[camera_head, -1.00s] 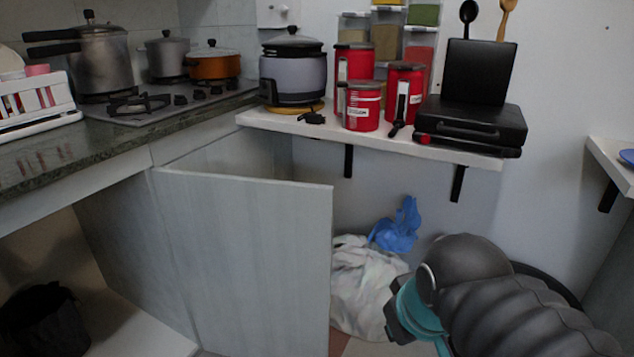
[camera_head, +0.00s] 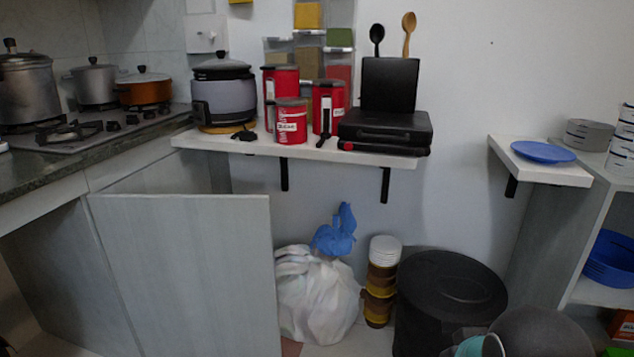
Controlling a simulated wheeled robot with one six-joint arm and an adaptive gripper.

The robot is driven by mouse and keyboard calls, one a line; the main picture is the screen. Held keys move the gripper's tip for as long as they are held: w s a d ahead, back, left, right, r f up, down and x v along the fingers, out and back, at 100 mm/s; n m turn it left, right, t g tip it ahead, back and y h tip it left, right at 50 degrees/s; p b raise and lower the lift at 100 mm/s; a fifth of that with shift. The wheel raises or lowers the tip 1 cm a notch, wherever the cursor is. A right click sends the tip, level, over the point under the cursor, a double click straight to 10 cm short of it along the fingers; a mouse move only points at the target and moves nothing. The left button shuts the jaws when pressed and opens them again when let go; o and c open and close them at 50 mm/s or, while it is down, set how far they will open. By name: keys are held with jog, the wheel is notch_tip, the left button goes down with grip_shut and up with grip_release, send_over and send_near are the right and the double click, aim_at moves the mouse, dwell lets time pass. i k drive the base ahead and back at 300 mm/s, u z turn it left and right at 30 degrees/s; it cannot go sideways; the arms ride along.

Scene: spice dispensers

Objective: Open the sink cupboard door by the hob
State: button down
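The sink cupboard door (camera_head: 190,275) is a pale grey panel below the counter, left of centre. It stands swung out from the cabinet front, with its free edge toward the right. A gap shows above and behind its top edge, below the counter. The hob (camera_head: 75,132) is on the counter above it at the upper left. Part of my arm, dark grey with teal, shows at the bottom right, well apart from the door. My gripper's fingers are not visible.
A white bag (camera_head: 315,295), stacked jars (camera_head: 380,285) and a black bin (camera_head: 450,300) stand right of the door. A wall shelf (camera_head: 375,158) with red canisters (camera_head: 290,122) hangs above. A shelf unit (camera_head: 575,240) stands at the right.

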aim_at(194, 275)
jog(key=z, duration=0.4)
jog(key=i, duration=0.9)
jog(key=u, duration=0.9)
